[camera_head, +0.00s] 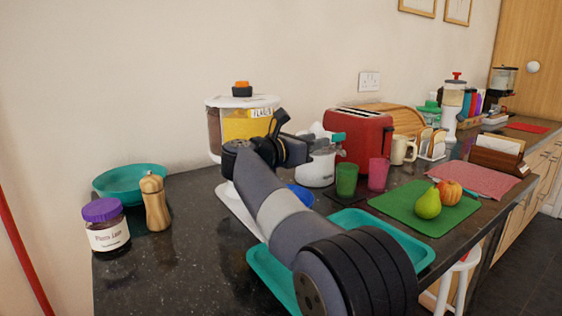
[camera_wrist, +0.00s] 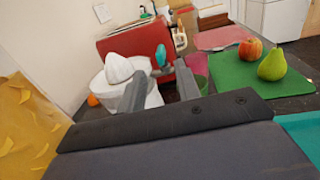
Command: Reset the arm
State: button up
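My gripper (camera_head: 298,128) is raised above the counter in the head view, in front of the flake dispenser and the white juicer. My arm reaches up to it from the lower right. In the wrist view, my gripper's two grey fingers (camera_wrist: 160,82) stand apart with nothing held between them.
The flake dispenser (camera_head: 243,127) stands close to my gripper's left. A red toaster (camera_head: 360,140), green cup (camera_head: 346,180) and pink cup (camera_head: 378,174) are right. A teal tray (camera_head: 269,279) lies below my arm. The left counter holds a jar (camera_head: 107,232) and mill (camera_head: 155,204).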

aim_at(339, 135)
jog(key=x, duration=0.9)
jog(key=shift+s+a+f+n+t+y+b, duration=0.15)
jog(key=shift+f+n+t+y+b, duration=0.15)
jog(key=shift+b, duration=0.55)
jog(key=shift+s+r+t+b, duration=0.1)
jog(key=shift+s+t+b, duration=0.05)
jog(key=shift+t+b, duration=0.2)
jog(key=n+t+y+b, duration=0.2)
jog(key=b, duration=0.1)
jog(key=shift+y, duration=0.4)
jog(key=n+t+y+b, duration=0.1)
jog(key=n+y+b, duration=0.1)
jog(key=y, duration=0.1)
jog(key=shift+s+d+n+t, duration=0.1)
jog(key=shift+d+n+t, duration=0.15)
jog(key=shift+n+t, duration=0.15)
jog(key=shift+r+n+t+y, duration=0.25)
jog(key=shift+n+y, duration=0.35)
jog(key=shift+y, duration=0.8)
